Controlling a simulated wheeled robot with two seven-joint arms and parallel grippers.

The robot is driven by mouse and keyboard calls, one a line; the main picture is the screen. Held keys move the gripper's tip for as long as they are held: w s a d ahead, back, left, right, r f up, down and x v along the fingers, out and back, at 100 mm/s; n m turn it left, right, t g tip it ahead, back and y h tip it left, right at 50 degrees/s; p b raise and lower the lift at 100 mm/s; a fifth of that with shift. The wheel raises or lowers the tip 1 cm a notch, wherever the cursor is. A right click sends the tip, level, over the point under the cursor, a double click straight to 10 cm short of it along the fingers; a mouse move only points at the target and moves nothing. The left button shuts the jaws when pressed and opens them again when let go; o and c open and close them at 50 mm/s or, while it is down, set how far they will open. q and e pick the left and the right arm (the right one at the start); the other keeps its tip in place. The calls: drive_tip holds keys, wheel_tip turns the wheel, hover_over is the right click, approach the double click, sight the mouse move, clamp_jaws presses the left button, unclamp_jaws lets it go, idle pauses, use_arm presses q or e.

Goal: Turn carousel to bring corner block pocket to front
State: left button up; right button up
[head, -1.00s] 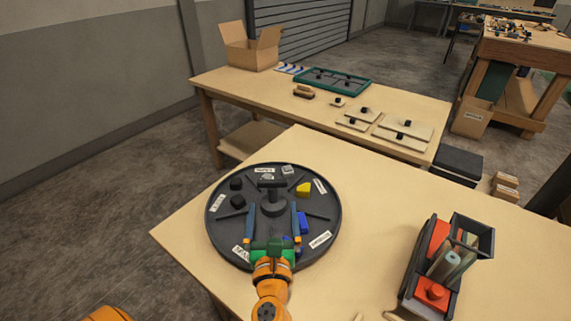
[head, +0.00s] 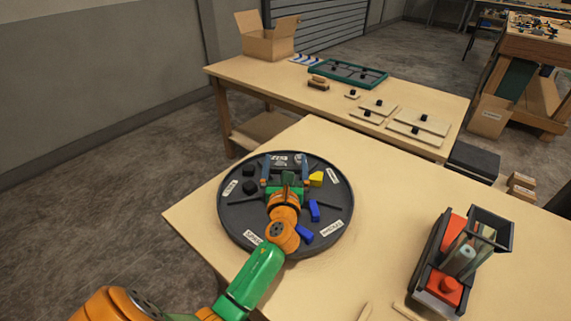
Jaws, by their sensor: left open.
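The round dark carousel (head: 235,218) lies on the near table, with white labels around its rim and thin dividers. A yellow block (head: 316,179) sits at its right, two blue blocks (head: 314,211) at its right front, and black pieces (head: 249,186) at its left. The label text is too small to read surely, so I cannot tell which pocket is the corner block's. My left gripper (head: 286,168) is open over the carousel's middle, its fingers pointing to the far side. It hides most of the central hub and handle. My right gripper is not in view.
A dark caddy (head: 428,270) with red and grey parts stands on the near table (head: 390,195) at right. The far table holds a cardboard box (head: 266,42), a green tray (head: 347,73) and several boards with knobs. The table between carousel and caddy is clear.

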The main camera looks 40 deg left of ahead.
use_arm(q)
clamp_jaws()
drive_tip(key=shift+w, duration=0.1)
